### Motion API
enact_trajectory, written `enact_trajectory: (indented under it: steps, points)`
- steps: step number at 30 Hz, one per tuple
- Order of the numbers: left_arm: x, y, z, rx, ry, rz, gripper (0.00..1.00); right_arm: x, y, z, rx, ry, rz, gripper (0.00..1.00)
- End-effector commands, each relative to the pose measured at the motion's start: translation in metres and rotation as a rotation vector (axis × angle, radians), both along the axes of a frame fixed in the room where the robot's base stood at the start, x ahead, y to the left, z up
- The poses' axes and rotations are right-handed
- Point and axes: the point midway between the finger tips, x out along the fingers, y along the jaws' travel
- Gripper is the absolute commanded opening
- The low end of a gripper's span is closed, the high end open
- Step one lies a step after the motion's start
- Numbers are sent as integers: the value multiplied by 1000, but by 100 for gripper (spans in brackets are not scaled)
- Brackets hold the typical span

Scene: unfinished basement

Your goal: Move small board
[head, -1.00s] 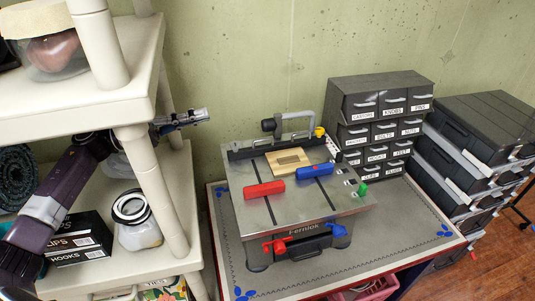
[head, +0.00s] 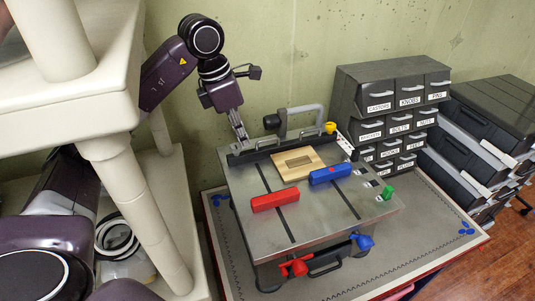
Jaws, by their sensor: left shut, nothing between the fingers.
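The small wooden board (head: 284,171), light with a darker rectangle in its middle, lies flat on the metal top of the table machine (head: 238,191). A blue block (head: 330,175) lies close to its right and a red block (head: 275,200) in front of it. My left gripper (head: 241,145) points down at the machine's back left edge, left of the board and apart from it. Its fingers are together and hold nothing. My right gripper does not show.
A cream shelf (head: 143,200) stands close on the left, with a jar (head: 121,270) on it. Drawer units (head: 393,90) stand at the back right. A dark rail with a grey handle (head: 305,110) runs along the machine's back edge.

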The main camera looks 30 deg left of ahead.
Motion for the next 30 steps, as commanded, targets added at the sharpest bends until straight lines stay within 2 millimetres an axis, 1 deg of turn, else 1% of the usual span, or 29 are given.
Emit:
enact_trajectory:
  steps: [1, 5, 10, 17, 19, 24, 30]
  points:
    - [0, 1, -2, 10, 1, 1, 0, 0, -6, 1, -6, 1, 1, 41]
    - [2, -2, -16, 10, 4, 0, 0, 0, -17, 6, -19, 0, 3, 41]
    - [7, -7, -47, 8, 6, 0, 0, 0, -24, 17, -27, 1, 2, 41]
    - [17, -16, -95, 5, 5, 1, 0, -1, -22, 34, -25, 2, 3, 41]
    - [27, -25, -90, 2, -2, 0, 0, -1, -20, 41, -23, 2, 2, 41]
    - [41, -37, -93, 4, -1, -1, 0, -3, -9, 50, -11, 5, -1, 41]
    - [48, -42, -95, 6, -1, 0, 0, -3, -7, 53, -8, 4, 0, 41]
